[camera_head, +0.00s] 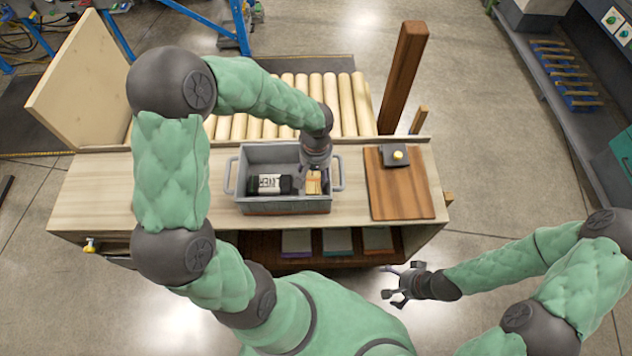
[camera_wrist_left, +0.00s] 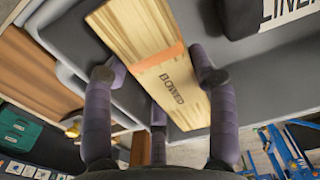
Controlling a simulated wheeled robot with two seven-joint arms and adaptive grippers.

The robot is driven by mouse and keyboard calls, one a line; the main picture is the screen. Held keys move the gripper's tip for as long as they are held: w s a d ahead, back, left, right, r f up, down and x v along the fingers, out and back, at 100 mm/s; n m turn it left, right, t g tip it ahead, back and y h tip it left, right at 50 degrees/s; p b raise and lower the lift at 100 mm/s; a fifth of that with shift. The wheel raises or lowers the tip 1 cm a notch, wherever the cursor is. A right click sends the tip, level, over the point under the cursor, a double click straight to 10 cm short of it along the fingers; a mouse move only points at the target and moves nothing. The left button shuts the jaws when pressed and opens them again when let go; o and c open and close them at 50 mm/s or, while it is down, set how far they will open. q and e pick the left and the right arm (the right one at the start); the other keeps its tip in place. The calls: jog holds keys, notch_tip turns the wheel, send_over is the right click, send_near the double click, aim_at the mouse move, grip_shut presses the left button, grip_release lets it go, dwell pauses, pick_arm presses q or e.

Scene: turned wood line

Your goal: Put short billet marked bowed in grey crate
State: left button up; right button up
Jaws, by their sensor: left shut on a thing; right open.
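The short billet marked bowed (camera_wrist_left: 150,60) is pale wood with an orange band and the word BOWED on its face. It also shows in the head view (camera_head: 314,183). My left gripper (camera_head: 314,168) is shut on the billet, with its fingers on either side in the left wrist view (camera_wrist_left: 155,80). The billet is at the right end of the grey crate (camera_head: 285,205), within its outline; I cannot tell whether it touches the floor. My right gripper (camera_head: 400,285) is open and empty in front of the bench, at the right.
A dark item with a white label (camera_head: 270,184) lies in the crate's left part. A brown board (camera_head: 400,200) with a grey block and yellow knob (camera_head: 397,156) is right of the crate. Pale rollers (camera_head: 290,90) lie behind. A tall brown post (camera_head: 403,75) stands at the back right.

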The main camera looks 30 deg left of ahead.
pick_arm(q)
notch_tip(320, 180, down, 5)
jog(key=shift+f+b, duration=0.1)
jog(key=shift+b, duration=0.65)
jog(key=o, duration=1)
jog(key=shift+c, duration=0.2)
jog(key=shift+o, duration=0.2)
jog(key=shift+r, duration=0.45)
notch_tip(320, 180, up, 11)
jog(key=p, duration=0.3)
jog(key=shift+r, duration=0.15)
